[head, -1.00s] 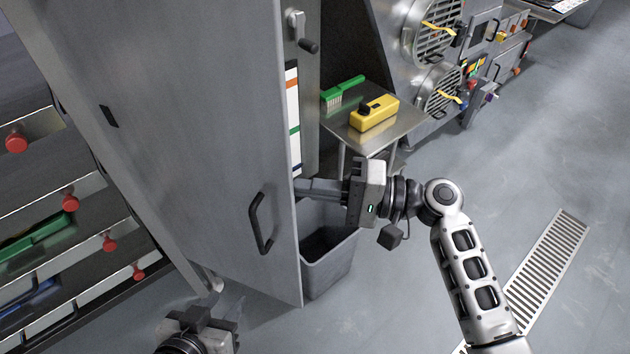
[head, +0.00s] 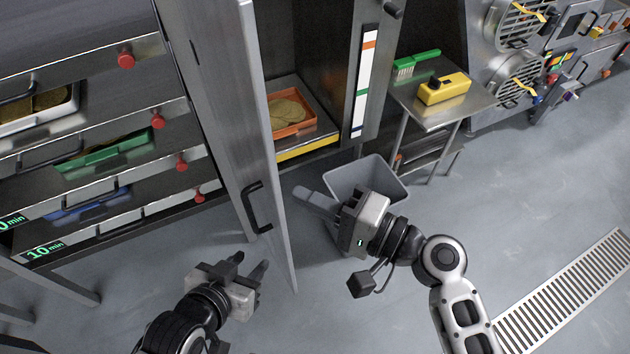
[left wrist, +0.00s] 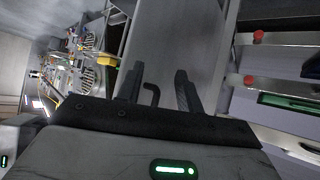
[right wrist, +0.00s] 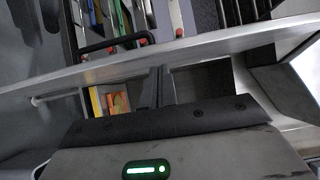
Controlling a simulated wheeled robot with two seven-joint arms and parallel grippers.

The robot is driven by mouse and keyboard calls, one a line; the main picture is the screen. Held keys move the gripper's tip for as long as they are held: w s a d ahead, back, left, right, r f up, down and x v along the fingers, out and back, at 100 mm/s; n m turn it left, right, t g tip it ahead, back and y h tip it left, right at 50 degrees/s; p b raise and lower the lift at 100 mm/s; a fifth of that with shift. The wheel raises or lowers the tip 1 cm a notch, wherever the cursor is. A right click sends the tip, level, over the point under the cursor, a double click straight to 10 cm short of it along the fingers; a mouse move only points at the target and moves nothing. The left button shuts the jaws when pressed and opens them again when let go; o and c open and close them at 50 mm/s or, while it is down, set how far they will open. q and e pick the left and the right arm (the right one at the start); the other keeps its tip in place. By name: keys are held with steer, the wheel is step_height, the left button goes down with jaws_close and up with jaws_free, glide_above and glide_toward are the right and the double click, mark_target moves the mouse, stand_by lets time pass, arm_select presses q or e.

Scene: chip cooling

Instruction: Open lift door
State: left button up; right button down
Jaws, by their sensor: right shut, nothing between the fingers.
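The lift door (head: 223,110) is a tall grey metal panel with a black handle (head: 256,207). It stands open, seen nearly edge-on in the head view. The door (left wrist: 165,40) also shows ahead of the fingers in the left wrist view. Inside the lift, an orange tray of chips (head: 291,114) sits on a platform with a yellow front edge (head: 308,146). My right gripper (head: 316,202) is shut and empty, just right of the door on its inner side; contact is unclear. My left gripper (head: 249,264) is open and empty, left of the door's lower edge, below the handle.
A grey bin (head: 372,178) stands below the lift opening, behind my right gripper. A small metal table (head: 445,113) with a green brush and yellow box is at right. Cooling shelves (head: 100,175) with red knobs stand at left. The floor in front is clear.

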arm_select(q)
steer(key=shift+w+r, duration=0.2)
steer(key=shift+w, duration=0.1)
arm_select(e)
steer(key=shift+s, duration=0.1)
arm_select(q)
steer(key=shift+w+r, duration=0.1)
arm_select(e)
steer(key=shift+a, duration=0.1)
